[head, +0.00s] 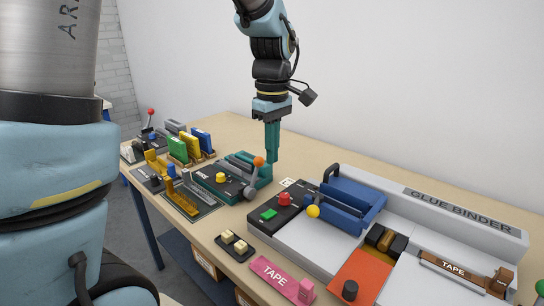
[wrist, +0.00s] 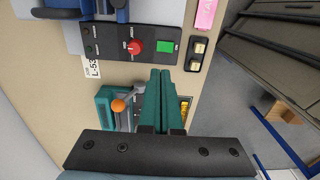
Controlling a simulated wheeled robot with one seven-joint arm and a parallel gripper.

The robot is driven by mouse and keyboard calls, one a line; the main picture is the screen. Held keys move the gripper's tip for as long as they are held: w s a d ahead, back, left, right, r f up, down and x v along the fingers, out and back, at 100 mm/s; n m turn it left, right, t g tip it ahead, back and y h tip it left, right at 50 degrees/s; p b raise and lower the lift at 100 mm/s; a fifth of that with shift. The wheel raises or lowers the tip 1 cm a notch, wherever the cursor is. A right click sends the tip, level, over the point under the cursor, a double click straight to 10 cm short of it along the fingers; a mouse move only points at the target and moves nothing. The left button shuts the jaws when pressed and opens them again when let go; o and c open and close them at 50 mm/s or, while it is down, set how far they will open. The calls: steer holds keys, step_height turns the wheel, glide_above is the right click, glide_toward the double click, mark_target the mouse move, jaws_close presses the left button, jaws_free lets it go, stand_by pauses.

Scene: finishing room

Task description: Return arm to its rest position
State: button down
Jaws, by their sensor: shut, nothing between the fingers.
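My gripper (head: 272,145) hangs pointing down above the workbench (head: 230,128), close to the teal machine with an orange-knobbed lever. Its teal fingers are shut with nothing between them. In the wrist view the gripper (wrist: 161,75) shows its fingers side by side over the bench. The teal machine (head: 228,182) stands just left of and below the fingertips in the head view, and it also shows partly hidden behind the fingers in the wrist view (wrist: 105,103). I cannot tell the exact height of the fingertips above the bench.
The glue binder (head: 465,212) with its blue clamp (head: 352,200) and control panel (head: 275,213) fills the right side. A pink tape holder (head: 280,278) lies at the front edge. Green, blue and yellow blocks (head: 187,146) stand at left. The wall behind is bare.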

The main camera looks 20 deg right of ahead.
steer(key=a+f+m, duration=0.3)
steer(key=a, duration=0.9)
steer(key=s+a+f+m+t, duration=0.1)
steer(key=a+f+m, duration=0.2)
steer(key=a, duration=1)
steer(key=shift+a+f+m+t, duration=0.25)
steer(key=shift+f+m+t, duration=0.05)
steer(key=shift+f+m, duration=0.1)
